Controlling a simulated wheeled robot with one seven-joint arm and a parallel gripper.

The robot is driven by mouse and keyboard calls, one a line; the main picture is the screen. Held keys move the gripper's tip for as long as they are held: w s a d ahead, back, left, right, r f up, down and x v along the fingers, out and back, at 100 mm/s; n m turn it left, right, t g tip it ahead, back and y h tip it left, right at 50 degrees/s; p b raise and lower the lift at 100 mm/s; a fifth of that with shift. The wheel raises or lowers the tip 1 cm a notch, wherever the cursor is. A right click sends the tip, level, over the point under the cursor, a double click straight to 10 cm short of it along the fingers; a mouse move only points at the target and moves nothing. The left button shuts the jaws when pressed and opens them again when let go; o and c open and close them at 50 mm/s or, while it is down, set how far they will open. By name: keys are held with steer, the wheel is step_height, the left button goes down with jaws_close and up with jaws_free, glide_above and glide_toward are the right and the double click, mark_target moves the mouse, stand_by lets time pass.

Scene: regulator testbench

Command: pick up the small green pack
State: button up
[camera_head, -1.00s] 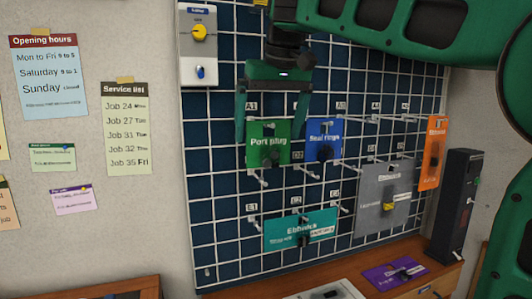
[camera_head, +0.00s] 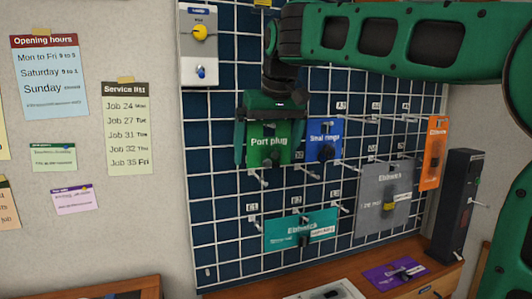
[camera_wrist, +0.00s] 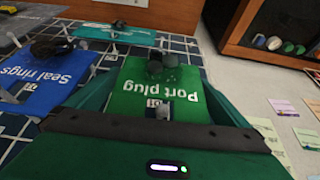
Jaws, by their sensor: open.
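The small green pack (camera_head: 268,152), labelled "Port plug", hangs on a hook of the dark blue grid board. In the wrist view the green pack (camera_wrist: 158,92) lies between my two fingers, its label upside down. My gripper (camera_head: 271,160) is open, with one finger beside each side edge of the pack. I cannot tell whether either finger touches it. The gripper's body covers the pack's top edge in the head view.
A blue "Seal rings" pack (camera_head: 324,140) hangs close on the right. A teal pack (camera_head: 285,232) hangs below, a grey pack (camera_head: 372,205) lower right, and an orange pack (camera_head: 434,150) at the far right. Hooks stick out between them. A wooden counter (camera_head: 250,286) runs below.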

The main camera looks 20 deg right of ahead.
steer(key=c, duration=0.9)
steer(key=shift+c, duration=0.2)
steer(key=shift+r, duration=0.2)
steer(key=shift+r, duration=0.6)
steer(key=s, duration=1.8)
